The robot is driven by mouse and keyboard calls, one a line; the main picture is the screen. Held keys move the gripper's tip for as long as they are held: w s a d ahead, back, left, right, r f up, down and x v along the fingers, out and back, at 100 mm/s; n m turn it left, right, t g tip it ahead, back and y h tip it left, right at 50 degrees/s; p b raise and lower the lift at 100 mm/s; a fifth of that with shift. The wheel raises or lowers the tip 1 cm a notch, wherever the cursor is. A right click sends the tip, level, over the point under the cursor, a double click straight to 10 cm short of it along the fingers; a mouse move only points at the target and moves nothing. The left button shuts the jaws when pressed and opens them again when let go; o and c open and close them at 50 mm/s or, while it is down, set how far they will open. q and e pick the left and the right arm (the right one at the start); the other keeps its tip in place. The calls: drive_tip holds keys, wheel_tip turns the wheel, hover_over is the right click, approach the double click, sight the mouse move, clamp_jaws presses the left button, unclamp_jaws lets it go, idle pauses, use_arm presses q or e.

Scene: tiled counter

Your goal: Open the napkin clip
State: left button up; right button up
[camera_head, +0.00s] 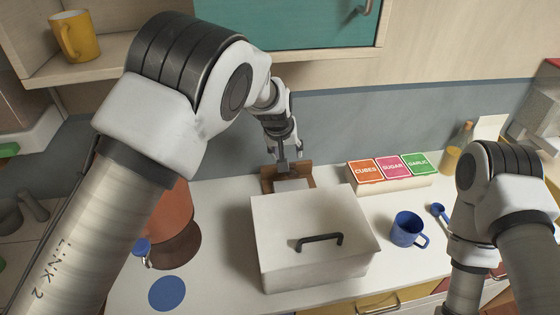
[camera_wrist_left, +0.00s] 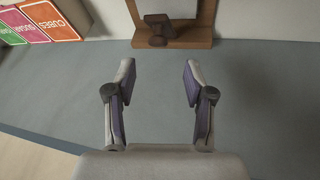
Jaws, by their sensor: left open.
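The napkin clip is a brown wooden holder (camera_head: 267,184) with a pale sheet-like panel, standing at the back of the counter behind the white box. In the left wrist view its wooden base (camera_wrist_left: 190,40) and a dark brown knob-like part (camera_wrist_left: 157,28) show at the top; the rest is cut off by the frame. My left gripper (camera_head: 283,166) is just above and in front of the holder in the head view. In the left wrist view its two fingers (camera_wrist_left: 158,85) are spread apart with nothing between them. My right gripper is out of view.
A white lidded box (camera_head: 310,215) with a dark handle stands in front of the holder. To its right are a rack of labelled cards (camera_head: 392,170), a blue mug (camera_head: 406,230) and a blue spoon (camera_head: 438,211). An orange-brown pot (camera_head: 172,222) stands at left.

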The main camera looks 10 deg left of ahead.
sight(291, 164)
use_arm(q)
drive_tip(key=shift+w+d+f+p, duration=0.15)
drive_tip(key=shift+d+f+p, duration=0.2)
drive_tip(key=shift+f, duration=0.2)
drive_tip(key=shift+w+d+f+p, duration=0.15)
drive_tip(key=shift+d+f+p, duration=0.15)
drive_tip(key=shift+f, duration=0.2)
drive_tip(key=f, duration=0.1)
drive_tip(key=w+f, duration=0.1)
drive_tip(key=f, duration=0.1)
drive_tip(key=w+f+p, duration=0.1)
drive_tip(key=shift+w+a+f, duration=0.15)
drive_tip(key=shift+w+a, duration=0.05)
drive_tip(key=shift+a, duration=0.2)
drive_tip(key=shift+f, duration=0.2)
drive_tip(key=shift+s+d+r, duration=0.15)
drive_tip(key=shift+d+r, duration=0.05)
drive_tip(key=shift+d, duration=0.15)
drive_tip(key=c, duration=0.5)
clamp_jaws()
drive_tip(key=shift+a, duration=0.1)
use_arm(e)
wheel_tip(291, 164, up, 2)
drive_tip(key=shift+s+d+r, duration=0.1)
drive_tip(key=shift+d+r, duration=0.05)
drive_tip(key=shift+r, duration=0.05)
